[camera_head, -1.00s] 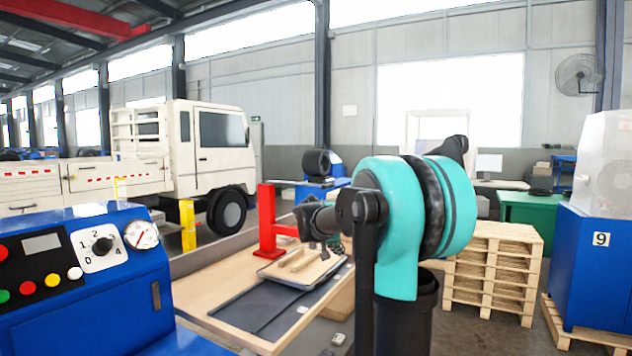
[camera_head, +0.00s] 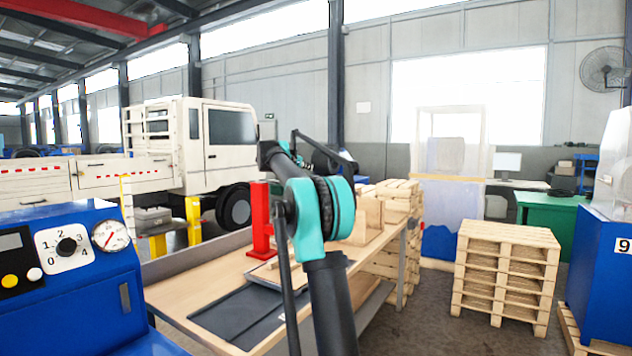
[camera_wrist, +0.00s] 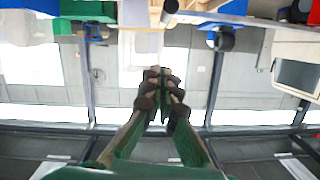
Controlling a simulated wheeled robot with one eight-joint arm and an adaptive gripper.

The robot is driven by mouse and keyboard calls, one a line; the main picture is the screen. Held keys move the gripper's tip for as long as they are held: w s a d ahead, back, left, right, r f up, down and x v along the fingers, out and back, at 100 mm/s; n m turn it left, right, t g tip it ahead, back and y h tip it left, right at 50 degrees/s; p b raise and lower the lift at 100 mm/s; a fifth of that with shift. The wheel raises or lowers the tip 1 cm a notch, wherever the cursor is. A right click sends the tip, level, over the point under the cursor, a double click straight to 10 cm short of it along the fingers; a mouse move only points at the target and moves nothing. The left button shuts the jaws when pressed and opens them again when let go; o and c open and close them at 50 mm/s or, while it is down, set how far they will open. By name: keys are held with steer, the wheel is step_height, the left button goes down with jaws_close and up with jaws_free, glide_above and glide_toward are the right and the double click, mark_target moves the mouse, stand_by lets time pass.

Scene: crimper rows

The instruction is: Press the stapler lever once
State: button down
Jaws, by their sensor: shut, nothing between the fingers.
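My gripper (camera_wrist: 162,78) is shut and empty in the wrist view, with its dark fingertips together. The wrist view is upside down and looks out at the hall's windows and wall. In the head view my arm stands over the right part of the workbench (camera_head: 175,292), and I cannot make out the fingers there. A red upright device (camera_head: 261,222) stands at the back of the bench, left of my arm and partly hidden by it. I cannot tell whether it is the stapler, and no lever shows clearly. My gripper is not seen touching anything.
A dark mat (camera_head: 228,312) lies on the bench, with a shallow tray (camera_head: 262,277) behind it. A blue control cabinet (camera_head: 75,305) stands at the near left. Pallet stacks (camera_head: 505,270) stand at the right. The floor between bench and pallets is clear.

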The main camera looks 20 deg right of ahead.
steer(key=w+d+f, duration=0.1)
steer(key=w+d, duration=0.1)
steer(key=w+d+f, duration=0.4)
steer(key=d, duration=0.1)
steer(key=shift+w+f, duration=0.15)
steer(key=shift+w, duration=0.15)
steer(key=shift+f, duration=0.55)
